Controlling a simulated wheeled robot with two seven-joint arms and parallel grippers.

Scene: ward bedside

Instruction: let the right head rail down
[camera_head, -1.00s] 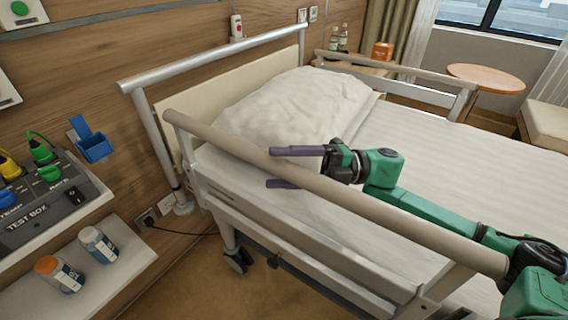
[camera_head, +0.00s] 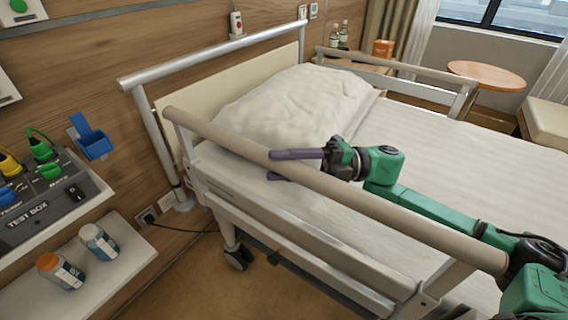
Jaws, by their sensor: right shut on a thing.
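The near head rail (camera_head: 410,225) is a beige tube on pale posts along the near side of the bed. It stands raised above the mattress edge and slopes across the picture from upper left to lower right. My right gripper (camera_head: 284,166) reaches in from the right over the bed. Its two purple fingers are shut on the rail's top tube, one above and one below it; the tube partly hides the lower finger. My left gripper is not in view.
A white pillow (camera_head: 295,105) lies on the bed behind the rail. The far rail (camera_head: 400,68) is up. At left, a shelf (camera_head: 110,268) holds two bottles, below a test box (camera_head: 50,205). A metal wall rail (camera_head: 215,55) stands at the bed head. Floor below the rail looks clear.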

